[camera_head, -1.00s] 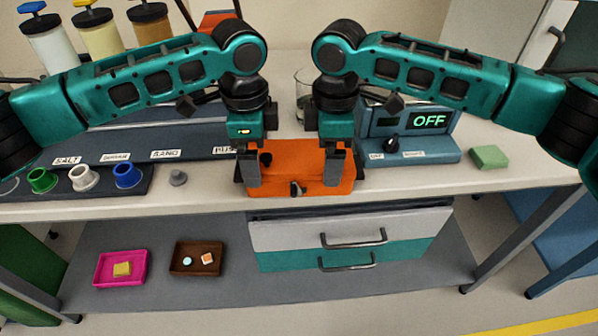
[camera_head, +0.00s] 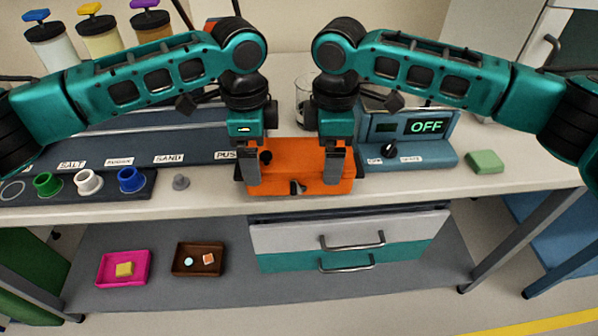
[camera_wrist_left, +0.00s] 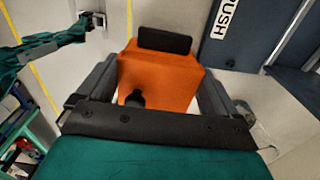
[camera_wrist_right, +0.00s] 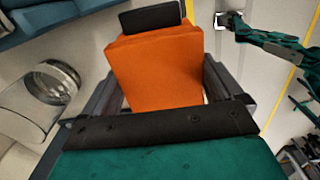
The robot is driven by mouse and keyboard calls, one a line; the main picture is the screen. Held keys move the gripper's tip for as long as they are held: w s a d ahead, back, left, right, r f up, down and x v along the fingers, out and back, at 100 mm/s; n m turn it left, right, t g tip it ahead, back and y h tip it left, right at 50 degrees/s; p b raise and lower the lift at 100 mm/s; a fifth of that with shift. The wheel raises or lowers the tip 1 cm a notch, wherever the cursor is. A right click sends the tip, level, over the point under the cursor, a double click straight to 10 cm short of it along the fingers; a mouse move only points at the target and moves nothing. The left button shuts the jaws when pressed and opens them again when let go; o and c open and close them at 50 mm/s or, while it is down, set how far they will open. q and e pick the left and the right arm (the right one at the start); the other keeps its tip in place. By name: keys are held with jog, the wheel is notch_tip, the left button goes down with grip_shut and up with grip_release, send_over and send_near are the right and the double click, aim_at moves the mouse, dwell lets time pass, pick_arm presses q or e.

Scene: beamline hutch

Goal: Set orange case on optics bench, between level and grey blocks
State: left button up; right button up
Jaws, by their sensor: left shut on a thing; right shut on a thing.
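The orange case (camera_head: 298,170) is in the middle of the head view, in front of the counter's back equipment. My left gripper (camera_head: 252,166) is shut on its left side and my right gripper (camera_head: 336,165) on its right side. The case looks level, but I cannot tell whether it touches the counter. It fills the space between the fingers in the left wrist view (camera_wrist_left: 160,80) and the right wrist view (camera_wrist_right: 157,70), with a black part on its far side. No optics bench, level or grey blocks can be made out.
The counter (camera_head: 400,187) carries a labelled rack with a blue cup (camera_head: 131,180), a glass beaker (camera_head: 304,88), a blue device reading OFF (camera_head: 427,127) and a green block (camera_head: 485,161). Below are drawers (camera_head: 350,232), a pink tray (camera_head: 104,280) and a brown tray (camera_head: 197,275).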

pick_arm(q)
jog(key=shift+d+r+p, duration=0.1)
jog(key=shift+r+p, duration=1.15)
jog(key=shift+r, duration=0.5)
pick_arm(e)
jog(key=shift+r, duration=1.55)
pick_arm(q)
jog(key=shift+d, duration=0.1)
pick_arm(e)
jog(key=shift+d+f, duration=0.1)
jog(key=shift+d, duration=0.05)
